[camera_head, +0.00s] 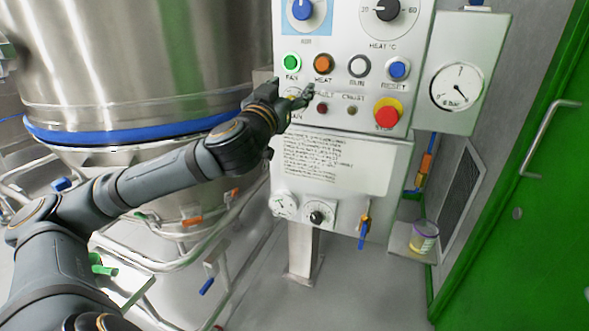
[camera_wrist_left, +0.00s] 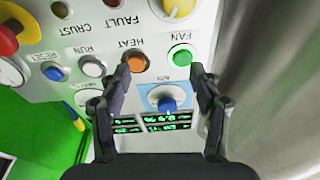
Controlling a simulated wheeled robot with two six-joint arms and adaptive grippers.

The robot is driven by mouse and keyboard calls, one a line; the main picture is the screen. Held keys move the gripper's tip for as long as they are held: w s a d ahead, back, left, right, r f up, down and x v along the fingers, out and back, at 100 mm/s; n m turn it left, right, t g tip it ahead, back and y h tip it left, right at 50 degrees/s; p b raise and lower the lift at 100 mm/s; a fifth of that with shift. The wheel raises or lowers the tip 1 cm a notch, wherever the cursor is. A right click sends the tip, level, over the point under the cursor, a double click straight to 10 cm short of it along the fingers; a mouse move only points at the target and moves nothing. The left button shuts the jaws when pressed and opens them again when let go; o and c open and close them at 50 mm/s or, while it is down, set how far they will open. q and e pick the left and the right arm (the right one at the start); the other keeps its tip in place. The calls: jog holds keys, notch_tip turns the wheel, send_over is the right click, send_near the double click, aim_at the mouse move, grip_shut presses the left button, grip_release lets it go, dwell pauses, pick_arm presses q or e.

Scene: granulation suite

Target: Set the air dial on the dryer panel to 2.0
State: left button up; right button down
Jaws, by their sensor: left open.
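The air dial (camera_head: 303,9) is a blue knob on a light-blue plate at the top left of the white dryer panel (camera_head: 340,85), partly cut off by the frame's top edge. Its scale is not readable. In the left wrist view, which shows the panel upside down, the dial (camera_wrist_left: 168,103) appears between my finger outlines. My left gripper (camera_head: 291,95) is open and empty, in front of the panel below the dial, near the lamp row. It does not hold the dial. The wrist view shows its two spread fingers (camera_wrist_left: 160,75). My right gripper is not in view.
The heat dial (camera_head: 381,10) is right of the air dial. A steel vessel (camera_head: 130,60) stands left, a green door (camera_head: 540,170) right.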

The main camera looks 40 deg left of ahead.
pick_arm(q)
notch_tip(320, 180, down, 19)
jog(key=g, duration=0.4)
jog(key=shift+w+d+g+h, duration=0.3)
jog(key=shift+d, duration=0.1)
